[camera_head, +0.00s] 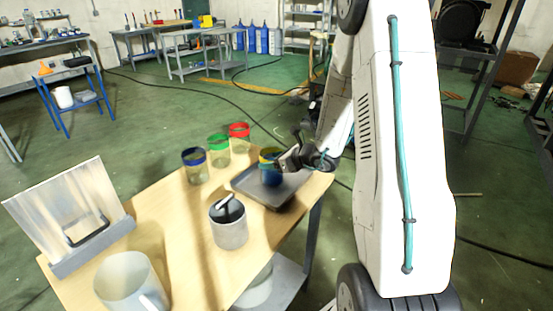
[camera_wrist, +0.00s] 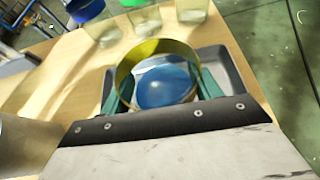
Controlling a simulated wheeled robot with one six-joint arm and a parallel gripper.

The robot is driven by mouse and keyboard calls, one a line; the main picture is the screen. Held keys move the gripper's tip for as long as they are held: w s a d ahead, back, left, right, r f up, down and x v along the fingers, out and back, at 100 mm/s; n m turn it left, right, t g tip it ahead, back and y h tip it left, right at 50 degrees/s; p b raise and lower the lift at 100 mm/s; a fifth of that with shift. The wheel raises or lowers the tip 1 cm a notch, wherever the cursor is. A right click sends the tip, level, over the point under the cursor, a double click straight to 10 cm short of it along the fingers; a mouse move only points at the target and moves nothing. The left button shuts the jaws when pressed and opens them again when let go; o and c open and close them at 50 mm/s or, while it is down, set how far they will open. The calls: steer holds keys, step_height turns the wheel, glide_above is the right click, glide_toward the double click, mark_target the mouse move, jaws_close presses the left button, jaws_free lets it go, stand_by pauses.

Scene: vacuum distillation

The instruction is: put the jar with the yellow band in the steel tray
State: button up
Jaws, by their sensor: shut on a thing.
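The jar with the yellow band (camera_head: 269,168) is over the steel tray (camera_head: 283,193) at the table's right end. In the wrist view the jar's yellow rim (camera_wrist: 121,72) is seen from above, with blue showing inside it. My gripper (camera_head: 290,160) is shut on the jar, with a teal finger (camera_wrist: 208,84) on each side. In the wrist view the tray (camera_wrist: 232,72) shows behind and beside the jar. I cannot tell whether the jar's bottom touches the tray floor.
Jars with blue (camera_head: 194,157), green (camera_head: 218,142) and red (camera_head: 238,130) bands stand behind and left of the tray. A grey lidded canister (camera_head: 230,231) stands in front of it. A white cylinder (camera_head: 127,280) and an upright panel (camera_head: 70,208) occupy the table's left end.

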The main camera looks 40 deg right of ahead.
steer(key=o, duration=1.4)
steer(key=shift+f, duration=0.15)
